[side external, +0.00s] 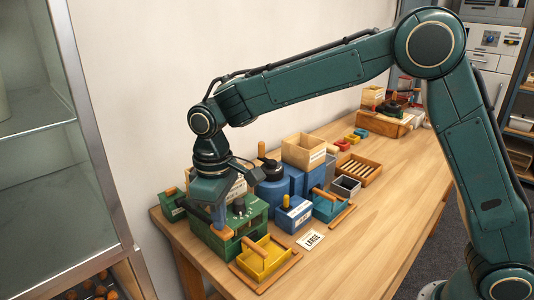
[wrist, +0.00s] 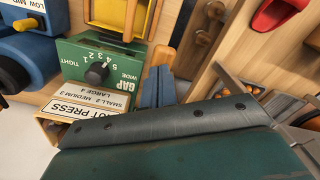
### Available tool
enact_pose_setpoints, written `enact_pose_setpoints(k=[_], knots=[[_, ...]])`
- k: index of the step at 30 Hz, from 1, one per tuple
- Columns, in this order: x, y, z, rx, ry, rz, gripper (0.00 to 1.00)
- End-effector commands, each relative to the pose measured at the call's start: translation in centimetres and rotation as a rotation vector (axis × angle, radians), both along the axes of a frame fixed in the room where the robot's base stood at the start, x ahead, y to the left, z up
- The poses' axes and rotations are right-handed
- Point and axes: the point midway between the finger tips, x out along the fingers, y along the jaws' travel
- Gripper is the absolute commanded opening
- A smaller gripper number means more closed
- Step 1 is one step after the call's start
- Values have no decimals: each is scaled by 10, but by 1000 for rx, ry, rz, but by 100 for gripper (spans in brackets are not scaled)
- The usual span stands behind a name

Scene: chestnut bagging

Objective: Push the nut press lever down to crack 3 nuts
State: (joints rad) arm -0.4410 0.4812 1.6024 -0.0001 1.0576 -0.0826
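The green nut press (side external: 252,218) stands near the table's front left corner, with a dark gap dial on its top. In the wrist view its green gap panel (wrist: 92,62) and its white nut press label (wrist: 105,98) appear upside down. My gripper (side external: 219,222) points down over the press's left part; its two blue fingers (wrist: 158,86) lie side by side and look shut, with nothing seen between them. A wood-coloured piece is close beneath the fingertips; I cannot tell whether it is the lever or whether they touch. No nuts in the press are visible.
A yellow tray (side external: 253,264) with a wooden handle is in front of the press. A blue box (side external: 293,217) with a yellow knob stands to its right. A wooden bin (side external: 302,154) and slatted tray (side external: 377,172) are farther back. The table's right part is clear.

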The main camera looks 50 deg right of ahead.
Motion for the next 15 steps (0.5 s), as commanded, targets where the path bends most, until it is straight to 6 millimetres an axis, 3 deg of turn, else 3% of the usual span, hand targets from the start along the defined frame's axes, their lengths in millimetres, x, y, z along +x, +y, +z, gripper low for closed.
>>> enact_pose_setpoints(k=[15], knots=[[-1,0,-6,-1,2,0,0]])
